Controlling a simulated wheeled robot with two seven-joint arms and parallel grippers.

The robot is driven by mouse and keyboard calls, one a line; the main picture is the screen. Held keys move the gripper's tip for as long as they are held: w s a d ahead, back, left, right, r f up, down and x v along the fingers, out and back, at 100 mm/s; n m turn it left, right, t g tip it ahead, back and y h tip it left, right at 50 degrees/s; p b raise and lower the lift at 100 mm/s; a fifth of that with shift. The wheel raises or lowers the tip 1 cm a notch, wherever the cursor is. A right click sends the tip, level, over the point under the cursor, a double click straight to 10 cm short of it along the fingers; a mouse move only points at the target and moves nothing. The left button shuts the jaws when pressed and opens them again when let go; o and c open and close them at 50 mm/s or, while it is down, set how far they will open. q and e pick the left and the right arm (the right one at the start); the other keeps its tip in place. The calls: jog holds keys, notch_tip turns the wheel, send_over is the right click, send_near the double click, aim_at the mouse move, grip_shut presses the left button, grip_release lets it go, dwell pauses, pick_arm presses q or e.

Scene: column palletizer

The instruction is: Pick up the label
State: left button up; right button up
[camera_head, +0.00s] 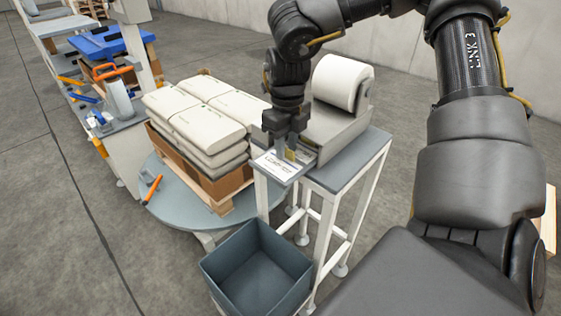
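The label (273,167) is a white rectangle with dark print. It lies on the small front shelf of the label printer (334,131), below a large white roll. My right gripper (291,155) reaches down from above at the back edge of the label. Its two fingers look apart, with a yellowish part showing between them. Whether the fingertips touch the label is hard to tell. My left gripper is not in view.
The printer stands on a grey table (352,166) with white legs. An empty grey bin (258,270) is in front. To the left, pale sacks (203,115) are stacked on a pallet over a round grey platform (170,205) with an orange-handled tool (151,187).

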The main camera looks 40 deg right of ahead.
grip_shut()
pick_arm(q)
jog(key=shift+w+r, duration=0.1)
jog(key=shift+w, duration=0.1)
pick_arm(e)
jog(key=shift+r, duration=0.1)
jog(key=shift+r, duration=0.2)
notch_tip(320, 180, up, 6)
jog(key=shift+r, duration=0.15)
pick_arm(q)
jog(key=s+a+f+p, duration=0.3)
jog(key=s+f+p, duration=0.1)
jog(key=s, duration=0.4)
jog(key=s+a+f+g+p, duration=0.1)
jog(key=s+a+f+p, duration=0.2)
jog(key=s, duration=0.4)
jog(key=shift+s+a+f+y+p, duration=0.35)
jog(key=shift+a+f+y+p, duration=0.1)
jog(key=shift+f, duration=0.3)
pick_arm(e)
notch_tip(320, 180, up, 21)
